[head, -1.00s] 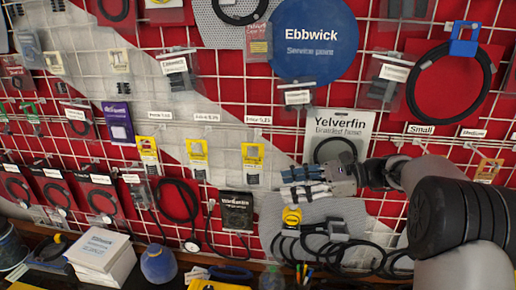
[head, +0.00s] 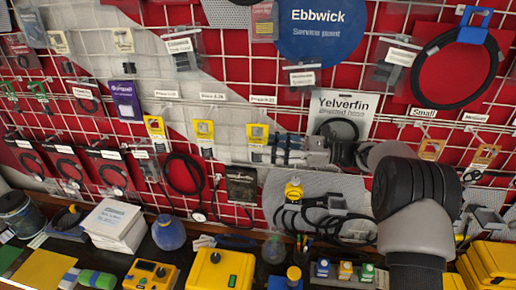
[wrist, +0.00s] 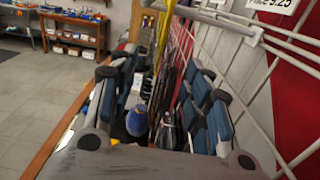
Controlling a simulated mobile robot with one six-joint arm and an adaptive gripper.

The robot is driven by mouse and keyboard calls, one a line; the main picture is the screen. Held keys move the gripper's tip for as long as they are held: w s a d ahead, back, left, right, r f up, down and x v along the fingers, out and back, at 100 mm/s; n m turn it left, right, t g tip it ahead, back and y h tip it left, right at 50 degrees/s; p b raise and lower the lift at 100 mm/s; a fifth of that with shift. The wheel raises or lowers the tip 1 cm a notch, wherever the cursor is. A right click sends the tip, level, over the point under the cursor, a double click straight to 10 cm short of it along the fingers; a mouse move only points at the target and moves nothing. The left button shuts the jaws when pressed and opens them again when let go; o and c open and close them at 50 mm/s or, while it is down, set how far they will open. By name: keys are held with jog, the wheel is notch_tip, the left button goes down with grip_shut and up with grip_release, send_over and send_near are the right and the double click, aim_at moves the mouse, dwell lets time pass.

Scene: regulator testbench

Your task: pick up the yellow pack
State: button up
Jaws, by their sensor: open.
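Three yellow-topped packs hang in a row on the wire grid in the head view: a left one (head: 155,126), a middle one (head: 203,130) and a right one (head: 257,133). My gripper (head: 262,150) points left at the lower part of the right pack and partly covers it. In the wrist view, my open gripper (wrist: 160,85) has its blue-and-black fingers apart on both sides. A thin yellow edge (wrist: 162,35), apparently a pack seen side-on, shows high between the fingers. Whether a finger touches it cannot be told.
White grid wires and a price-label hook (wrist: 205,14) run close on the right in the wrist view. A black pack (head: 241,184) hangs below my gripper, and a Yelverfin hose pack (head: 342,104) hangs behind it. The bench below holds yellow boxes (head: 218,272) and a blue bottle (head: 168,233).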

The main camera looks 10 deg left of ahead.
aim_at(258, 147)
jog(key=a, duration=0.2)
jog(key=s+a, duration=0.1)
jog(key=a, duration=0.1)
jog(key=shift+p, duration=0.4)
jog(key=shift+w+a, duration=0.1)
jog(key=shift+a, duration=0.3)
jog(key=shift+d, duration=0.1)
jog(key=shift+c, duration=0.4)
grip_shut()
